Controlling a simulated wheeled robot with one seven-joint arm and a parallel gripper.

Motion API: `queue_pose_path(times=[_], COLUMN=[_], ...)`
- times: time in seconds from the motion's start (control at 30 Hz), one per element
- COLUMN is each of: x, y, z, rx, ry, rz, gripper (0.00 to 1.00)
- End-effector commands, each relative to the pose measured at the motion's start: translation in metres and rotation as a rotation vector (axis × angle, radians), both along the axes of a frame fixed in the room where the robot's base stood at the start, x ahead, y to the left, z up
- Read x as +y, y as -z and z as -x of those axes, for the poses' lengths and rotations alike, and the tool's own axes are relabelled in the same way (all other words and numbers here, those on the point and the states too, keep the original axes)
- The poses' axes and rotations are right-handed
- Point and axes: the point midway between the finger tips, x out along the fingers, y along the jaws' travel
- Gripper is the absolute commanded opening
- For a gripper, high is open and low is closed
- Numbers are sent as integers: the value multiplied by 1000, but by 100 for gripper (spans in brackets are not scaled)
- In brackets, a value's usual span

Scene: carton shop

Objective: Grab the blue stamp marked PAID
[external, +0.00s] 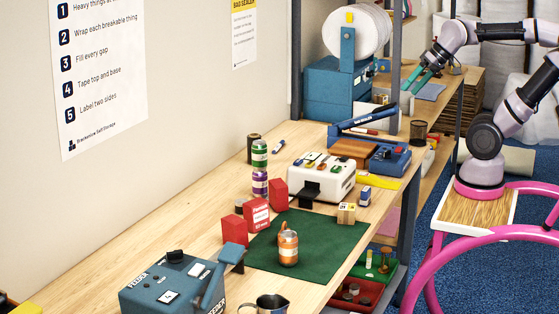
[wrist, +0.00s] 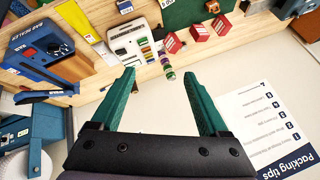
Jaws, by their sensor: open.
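A small blue block with a pale band (external: 365,195), which looks like the stamp, stands on the bench right of the white machine. Its lettering is too small to read. In the wrist view a small blue block (wrist: 124,6) shows at the top edge, partly cut off. My gripper (external: 409,90) has green fingers and is at the far end of the bench, well away from the blue block. In the wrist view my gripper (wrist: 160,74) is open with nothing between its fingers.
A wooden block (external: 346,214) stands near the blue block, by the green mat (external: 325,238). The white machine (external: 321,176), blue bag sealer (external: 388,160) and yellow strip (external: 379,182) are close by.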

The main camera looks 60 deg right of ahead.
Motion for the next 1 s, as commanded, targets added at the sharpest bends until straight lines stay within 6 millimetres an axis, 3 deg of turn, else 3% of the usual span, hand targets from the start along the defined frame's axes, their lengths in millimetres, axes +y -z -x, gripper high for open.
queue_pose_path(times=[0.23,0.37,0.67,1.0], x=[0,-1,-11,-34], y=[1,12,77,169], z=[-1,-11,-59,-104], rx=[6,70,413,759], ry=[2,23,159,363], rz=[-3,-31,-241,-567], gripper=[78,78,78,78])
